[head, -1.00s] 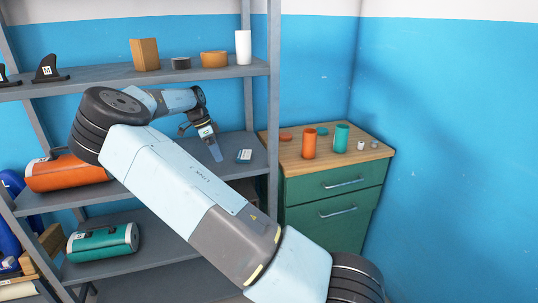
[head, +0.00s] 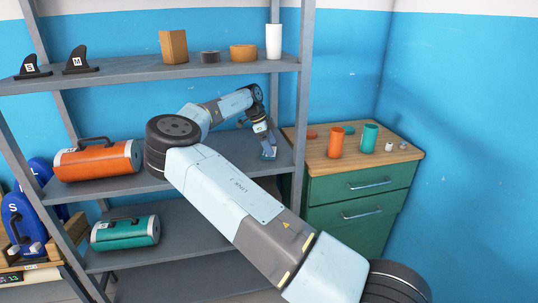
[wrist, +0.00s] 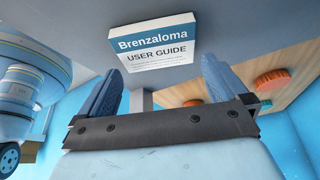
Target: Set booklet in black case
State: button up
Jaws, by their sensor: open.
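The booklet (wrist: 152,45), white and blue with "USER GUIDE" on it, lies on the grey middle shelf (head: 225,185). In the wrist view it is beyond my fingertips, roughly between them. My gripper (wrist: 160,72) is open, one blue finger on each side, with nothing held. In the head view my gripper (head: 268,153) is low over the right end of the middle shelf and hides the booklet. I see no black case in either view.
An orange cylindrical bag (head: 98,160) lies left on the middle shelf, a teal one (head: 125,233) below. A shelf post (head: 303,100) stands right of my gripper. A green cabinet (head: 360,195) beside it holds an orange cup (head: 336,142) and a teal cup (head: 369,138).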

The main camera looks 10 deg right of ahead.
jog(key=shift+x, duration=1.25)
jog(key=c, duration=0.9)
